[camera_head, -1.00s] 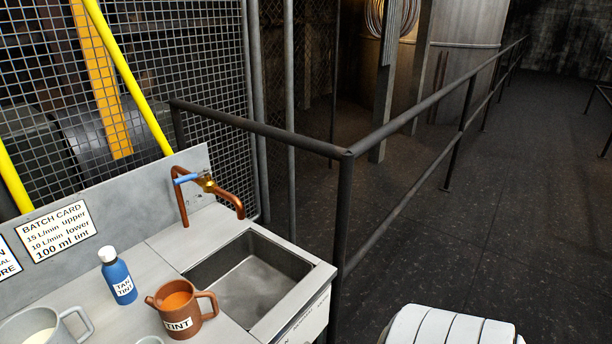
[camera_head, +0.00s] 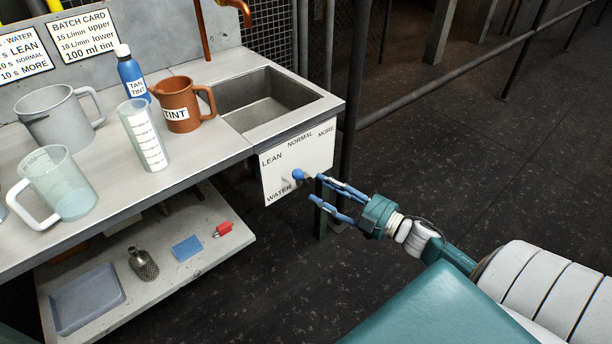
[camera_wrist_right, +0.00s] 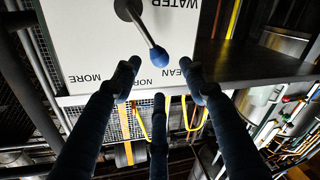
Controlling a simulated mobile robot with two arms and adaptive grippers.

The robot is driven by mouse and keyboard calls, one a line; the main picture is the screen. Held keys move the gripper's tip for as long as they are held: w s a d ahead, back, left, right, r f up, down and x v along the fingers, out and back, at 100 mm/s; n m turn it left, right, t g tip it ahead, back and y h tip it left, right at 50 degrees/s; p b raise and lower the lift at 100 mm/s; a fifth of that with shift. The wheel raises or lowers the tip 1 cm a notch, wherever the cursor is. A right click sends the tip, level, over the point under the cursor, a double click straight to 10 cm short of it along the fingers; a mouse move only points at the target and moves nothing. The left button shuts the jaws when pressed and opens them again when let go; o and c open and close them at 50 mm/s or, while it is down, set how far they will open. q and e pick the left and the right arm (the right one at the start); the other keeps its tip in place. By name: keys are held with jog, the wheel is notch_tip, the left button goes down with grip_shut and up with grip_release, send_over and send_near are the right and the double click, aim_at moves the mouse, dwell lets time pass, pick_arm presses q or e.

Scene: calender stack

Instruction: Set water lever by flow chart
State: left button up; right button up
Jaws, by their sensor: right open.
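The water lever (camera_head: 298,174) has a blue knob and a short metal stem. It is on a white panel (camera_head: 275,185) marked LEAN, NORMAL, MORE and WATER under the sink's front. My right gripper (camera_head: 316,188) is open just right of the knob, with nothing between its fingers. In the right wrist view, upside down, the knob (camera_wrist_right: 158,54) is ahead of the spread fingers and appears apart from them. It appears toward NORMAL and LEAN; the exact setting is unclear. A flow card (camera_head: 22,55), cut by the left edge, lists LEAN, NORMAL and MORE. My left gripper is out of view.
The batch card (camera_head: 85,32) reads 15 L/min upper, 10 L/min lower, 100 ml tint. The counter holds a brown tint jug (camera_head: 178,112), a blue tint bottle (camera_head: 132,75), a measuring cylinder (camera_head: 146,140) and jugs. A dark post (camera_head: 350,120) stands right of the panel. A shelf (camera_head: 215,260) is below.

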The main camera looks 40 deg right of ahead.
aim_at(302, 178)
jog(key=b+x, duration=0.1)
jog(key=x, duration=0.8)
jog(key=shift+w+f+b, duration=0.1)
jog(key=shift+w+b, duration=0.2)
jog(key=shift+a, duration=0.1)
grip_shut()
